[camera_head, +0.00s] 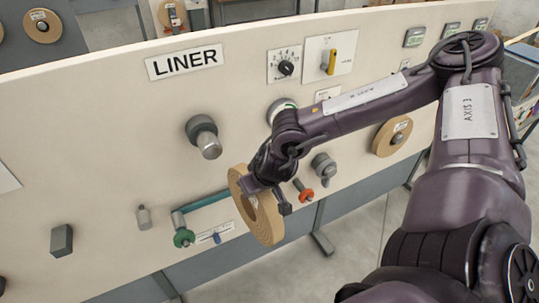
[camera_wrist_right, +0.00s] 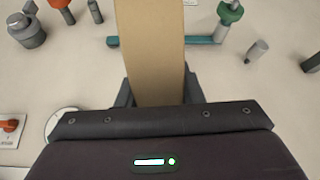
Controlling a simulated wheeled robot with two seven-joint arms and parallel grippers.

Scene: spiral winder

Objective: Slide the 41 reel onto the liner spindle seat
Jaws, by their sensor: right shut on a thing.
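A tan reel (camera_head: 268,228), seen partly edge-on, is held in front of the panel by my right gripper (camera_head: 268,190), which is shut on its rim. In the right wrist view the reel's tan outer face (camera_wrist_right: 152,45) runs between the two dark fingers. No number is readable on this reel. The liner spindle seat (camera_head: 203,136), a bare grey stub, sticks out of the panel under the LINER sign (camera_head: 185,61). The reel is below and to the right of the spindle, apart from it. My left gripper is in neither view.
A teal arm with a green knob (camera_head: 184,238) and a grey peg (camera_head: 144,217) stick out left of the reel. An orange-tipped post (camera_head: 305,194) and a grey knob (camera_head: 325,168) are to its right. Another tan reel (camera_head: 391,137) sits on the panel farther right.

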